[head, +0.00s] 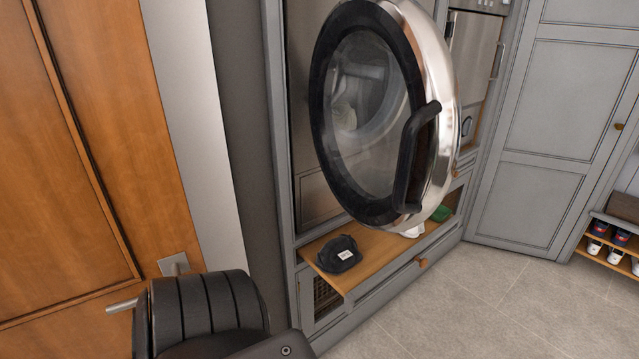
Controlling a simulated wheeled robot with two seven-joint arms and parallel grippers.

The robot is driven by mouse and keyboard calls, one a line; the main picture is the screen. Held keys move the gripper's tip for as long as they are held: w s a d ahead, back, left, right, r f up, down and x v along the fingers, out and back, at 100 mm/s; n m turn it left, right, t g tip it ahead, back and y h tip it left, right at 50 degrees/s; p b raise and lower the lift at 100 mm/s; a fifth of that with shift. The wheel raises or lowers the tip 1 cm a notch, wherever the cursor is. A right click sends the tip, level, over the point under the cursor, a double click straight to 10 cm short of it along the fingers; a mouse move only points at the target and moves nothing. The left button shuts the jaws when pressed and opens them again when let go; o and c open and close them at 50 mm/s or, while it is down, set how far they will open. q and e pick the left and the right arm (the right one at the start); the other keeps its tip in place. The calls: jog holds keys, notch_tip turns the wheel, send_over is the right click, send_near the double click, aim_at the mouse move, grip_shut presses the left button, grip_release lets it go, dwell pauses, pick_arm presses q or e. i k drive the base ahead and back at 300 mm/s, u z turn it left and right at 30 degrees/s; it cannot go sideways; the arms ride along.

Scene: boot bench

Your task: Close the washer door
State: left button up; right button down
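The round washer door (436,60) stands wide open in the head view, swung out toward me. It has a chrome outer rim, a black inner ring and a clear glass window. A black handle (409,160) sits on its right side. The washer body (314,150) is behind it, set in a grey cabinet, and the drum opening shows only through the glass. A black part of my own arm fills the bottom left of the view, apart from the door. Neither gripper's fingers can be seen.
A wooden bench shelf (369,267) below the door holds a dark cap (339,253) and a green item (442,213). An orange wooden door (60,150) with a metal lever handle (123,305) is at left. A shoe rack (608,253) stands at right. The tiled floor (480,300) in front is clear.

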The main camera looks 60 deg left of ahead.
aim_at(409, 44)
jog(key=k, duration=1.05)
jog(key=u, duration=2.15)
